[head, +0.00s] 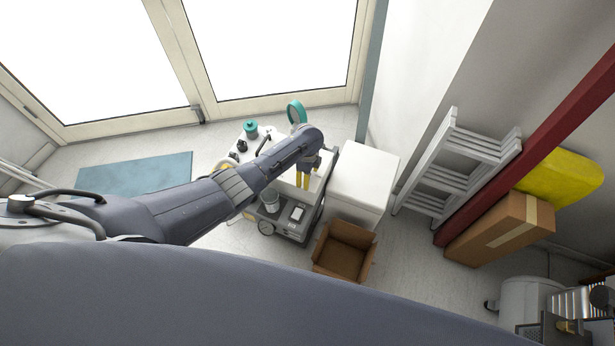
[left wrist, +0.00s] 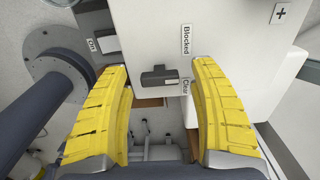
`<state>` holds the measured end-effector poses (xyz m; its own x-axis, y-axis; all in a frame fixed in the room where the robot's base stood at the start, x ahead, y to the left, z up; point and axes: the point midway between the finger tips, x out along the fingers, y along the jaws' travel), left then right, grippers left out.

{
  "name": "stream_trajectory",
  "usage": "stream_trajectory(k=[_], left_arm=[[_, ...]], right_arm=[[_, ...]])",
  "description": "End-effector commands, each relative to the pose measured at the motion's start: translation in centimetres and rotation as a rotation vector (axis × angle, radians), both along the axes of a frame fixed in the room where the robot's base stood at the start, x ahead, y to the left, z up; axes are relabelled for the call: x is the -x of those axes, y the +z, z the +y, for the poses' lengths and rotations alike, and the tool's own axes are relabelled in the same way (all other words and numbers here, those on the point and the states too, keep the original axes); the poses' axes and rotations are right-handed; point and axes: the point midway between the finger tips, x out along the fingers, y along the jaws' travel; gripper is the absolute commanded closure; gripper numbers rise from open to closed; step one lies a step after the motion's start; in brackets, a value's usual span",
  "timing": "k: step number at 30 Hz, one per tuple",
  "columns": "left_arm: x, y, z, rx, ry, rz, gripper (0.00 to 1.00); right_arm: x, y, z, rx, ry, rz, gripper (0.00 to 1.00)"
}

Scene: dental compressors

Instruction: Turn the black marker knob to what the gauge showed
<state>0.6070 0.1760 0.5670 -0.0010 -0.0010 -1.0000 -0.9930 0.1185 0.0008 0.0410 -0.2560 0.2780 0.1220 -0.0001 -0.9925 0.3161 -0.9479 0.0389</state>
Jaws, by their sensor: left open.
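The black marker knob (left wrist: 158,76) is on a white panel (left wrist: 152,25) in the left wrist view. Its bar lies crosswise in the picture, its right end near the "Clear" label (left wrist: 184,88); the "Blocked" label (left wrist: 186,40) is higher on the same side. My left gripper (left wrist: 160,66) is open, with a yellow finger on each side of the knob and visible gaps to it. In the head view the gripper (head: 303,183) is over the white cart (head: 315,186), where the arm hides much of it. I cannot make out a gauge reading. My right gripper is not in view.
A white box (head: 362,178) stands right of the cart, with an open cardboard box (head: 343,252) in front. A white stepladder (head: 455,165) leans by the wall. A blue mat (head: 135,174) lies left. An "On" label (left wrist: 93,45) is near the left finger.

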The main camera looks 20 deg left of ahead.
Motion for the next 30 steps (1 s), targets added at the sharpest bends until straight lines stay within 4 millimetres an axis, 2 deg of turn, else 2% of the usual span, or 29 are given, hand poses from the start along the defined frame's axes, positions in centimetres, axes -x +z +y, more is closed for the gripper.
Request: stream_trajectory(k=[16,30], left_arm=[[0.02,-0.64,0.04,-0.001,-0.001,-0.001,0.39],[0.02,-0.64,0.03,-0.001,0.0,-0.001,0.94]], right_arm=[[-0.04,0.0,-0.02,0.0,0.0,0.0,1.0],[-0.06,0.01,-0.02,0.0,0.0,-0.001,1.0]])
